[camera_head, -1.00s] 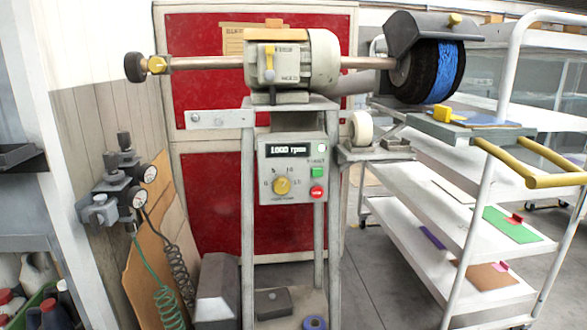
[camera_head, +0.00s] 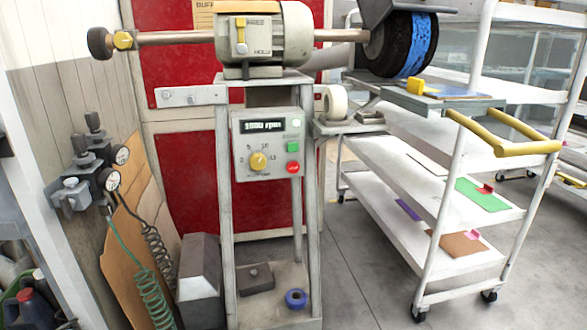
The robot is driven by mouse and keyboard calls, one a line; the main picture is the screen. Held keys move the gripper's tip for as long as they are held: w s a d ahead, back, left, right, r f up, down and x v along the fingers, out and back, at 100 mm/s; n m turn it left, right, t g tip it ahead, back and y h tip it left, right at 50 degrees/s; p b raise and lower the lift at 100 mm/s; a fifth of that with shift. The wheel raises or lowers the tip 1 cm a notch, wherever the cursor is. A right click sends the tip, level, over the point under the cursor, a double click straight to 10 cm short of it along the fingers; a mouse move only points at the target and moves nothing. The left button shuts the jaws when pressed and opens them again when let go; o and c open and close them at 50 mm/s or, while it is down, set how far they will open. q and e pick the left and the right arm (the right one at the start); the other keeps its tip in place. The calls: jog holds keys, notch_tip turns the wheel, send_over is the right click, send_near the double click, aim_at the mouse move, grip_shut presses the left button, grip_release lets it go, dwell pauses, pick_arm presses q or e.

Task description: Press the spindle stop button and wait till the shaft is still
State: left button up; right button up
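The red stop button (camera_head: 293,168) sits at the lower right of the grey control panel (camera_head: 243,142), below a green button (camera_head: 292,148). A speed dial (camera_head: 258,161) with a yellow knob is to their left. The display (camera_head: 263,126) above is blurred and appears to read about 1000 rpm. The shaft (camera_head: 178,38) runs out both sides of the motor (camera_head: 264,40). A black brush wheel with a blue band (camera_head: 415,48) is on its right end. I cannot tell from these frames whether the shaft turns. Neither of my grippers is in view.
Gauges and coiled hoses (camera_head: 150,290) are at the left. A grey box (camera_head: 200,275) stands beside the machine stand. Floor in front of the cart is clear.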

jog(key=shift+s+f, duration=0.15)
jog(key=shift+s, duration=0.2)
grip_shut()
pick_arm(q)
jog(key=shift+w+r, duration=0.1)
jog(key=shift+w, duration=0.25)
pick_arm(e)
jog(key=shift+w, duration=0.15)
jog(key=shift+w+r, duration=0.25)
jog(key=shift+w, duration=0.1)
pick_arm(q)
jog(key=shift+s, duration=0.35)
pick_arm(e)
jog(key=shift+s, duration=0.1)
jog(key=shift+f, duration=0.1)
